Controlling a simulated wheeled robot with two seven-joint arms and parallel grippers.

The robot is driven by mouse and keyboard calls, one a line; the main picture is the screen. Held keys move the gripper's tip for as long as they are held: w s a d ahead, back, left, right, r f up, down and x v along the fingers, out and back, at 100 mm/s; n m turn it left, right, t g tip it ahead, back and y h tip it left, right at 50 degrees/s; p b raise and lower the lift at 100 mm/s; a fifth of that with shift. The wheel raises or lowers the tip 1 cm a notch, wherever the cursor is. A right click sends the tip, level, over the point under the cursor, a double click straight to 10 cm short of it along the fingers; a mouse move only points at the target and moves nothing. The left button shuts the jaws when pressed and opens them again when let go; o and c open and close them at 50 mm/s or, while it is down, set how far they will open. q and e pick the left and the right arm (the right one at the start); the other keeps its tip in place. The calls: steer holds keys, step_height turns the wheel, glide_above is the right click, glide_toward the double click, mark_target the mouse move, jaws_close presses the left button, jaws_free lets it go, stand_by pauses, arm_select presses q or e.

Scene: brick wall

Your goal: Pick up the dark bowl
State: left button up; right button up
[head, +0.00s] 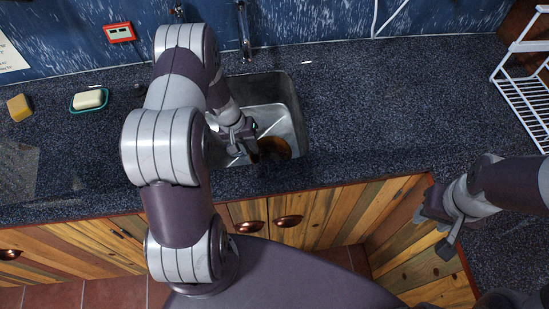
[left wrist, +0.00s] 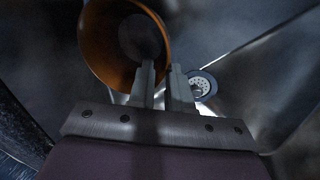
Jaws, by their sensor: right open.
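The dark brown-orange bowl (head: 274,147) is in the sink, partly hidden by my left gripper. In the left wrist view the bowl (left wrist: 98,45) shows at the upper left, its opening facing the camera and its rim passing by my fingertips. My left gripper (head: 243,137) reaches down into the sink. In the left wrist view its two fingers (left wrist: 162,75) stand close together on either side of the bowl's near rim, and they look shut on it. My right gripper (head: 434,228) is open and empty, over the counter's front edge at the right.
The metal sink (head: 284,92) has walls close around my left gripper; its drain (left wrist: 203,85) shows in the left wrist view. A faucet (head: 243,40) stands behind. Soap in a teal dish (head: 89,100), a yellow sponge (head: 19,107) and a white rack (head: 522,85) are on the counter.

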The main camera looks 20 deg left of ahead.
mark_target(255, 157)
arm_select(q)
steer(key=x, duration=0.6)
steer(key=shift+s+a+f, duration=0.15)
steer(key=shift+f, duration=0.15)
jaws_close()
